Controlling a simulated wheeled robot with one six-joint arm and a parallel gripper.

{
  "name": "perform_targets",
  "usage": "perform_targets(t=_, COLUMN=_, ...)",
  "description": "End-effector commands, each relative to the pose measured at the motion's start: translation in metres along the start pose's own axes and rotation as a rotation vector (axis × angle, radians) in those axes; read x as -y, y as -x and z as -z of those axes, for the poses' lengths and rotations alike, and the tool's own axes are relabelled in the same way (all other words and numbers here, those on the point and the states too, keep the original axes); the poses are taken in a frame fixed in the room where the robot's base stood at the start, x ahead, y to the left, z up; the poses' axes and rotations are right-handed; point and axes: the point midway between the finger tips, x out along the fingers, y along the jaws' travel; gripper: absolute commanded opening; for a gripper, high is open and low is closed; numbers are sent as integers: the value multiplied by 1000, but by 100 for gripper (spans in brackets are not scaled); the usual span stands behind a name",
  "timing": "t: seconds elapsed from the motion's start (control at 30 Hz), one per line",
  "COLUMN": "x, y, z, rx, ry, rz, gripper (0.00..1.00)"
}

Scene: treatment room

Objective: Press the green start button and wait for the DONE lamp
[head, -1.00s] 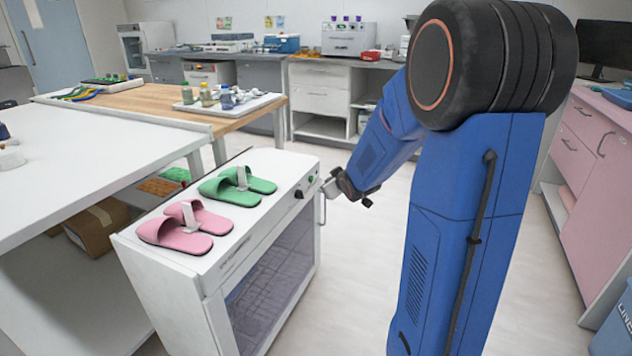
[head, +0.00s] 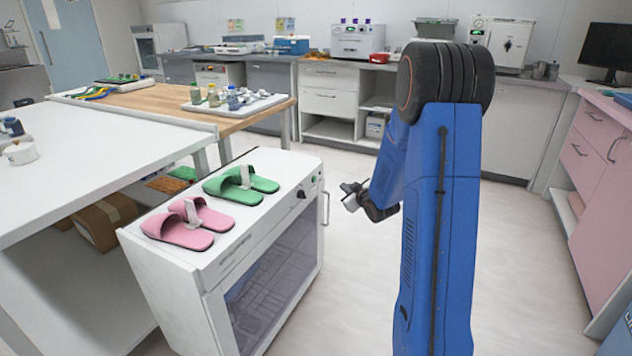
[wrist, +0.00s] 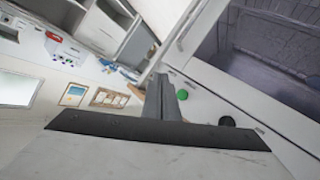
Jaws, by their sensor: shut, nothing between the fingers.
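The white cabinet (head: 168,262) has a control strip along its front top edge. A green button (head: 314,179) sits at the strip's right end, with a black knob (head: 301,193) beside it. In the wrist view the green button (wrist: 182,94) shows beside my fingers, and the black knob (wrist: 227,121) lies farther along the strip. My gripper (head: 347,195) is shut and empty, to the right of the cabinet front, with a gap from the button in the head view. My shut fingers also show in the wrist view (wrist: 165,98). I cannot make out a lit DONE lamp.
Pink slippers (head: 187,224) and green slippers (head: 240,185) lie on the cabinet top. The cabinet's door handle (head: 326,208) sticks out near my gripper. A white table (head: 90,165) stands at left, and pink drawers (head: 592,165) at right.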

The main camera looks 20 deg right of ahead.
Motion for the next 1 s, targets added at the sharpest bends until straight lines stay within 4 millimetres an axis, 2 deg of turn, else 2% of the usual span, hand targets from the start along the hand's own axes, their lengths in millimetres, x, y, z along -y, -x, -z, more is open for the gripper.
perform_targets(t=0.37, x=6, y=-7, z=5, rx=1, ry=0, rz=1, gripper=0)
perform_targets(t=1.0, x=41, y=-55, z=40, rx=0, ry=1, rz=1, gripper=0)
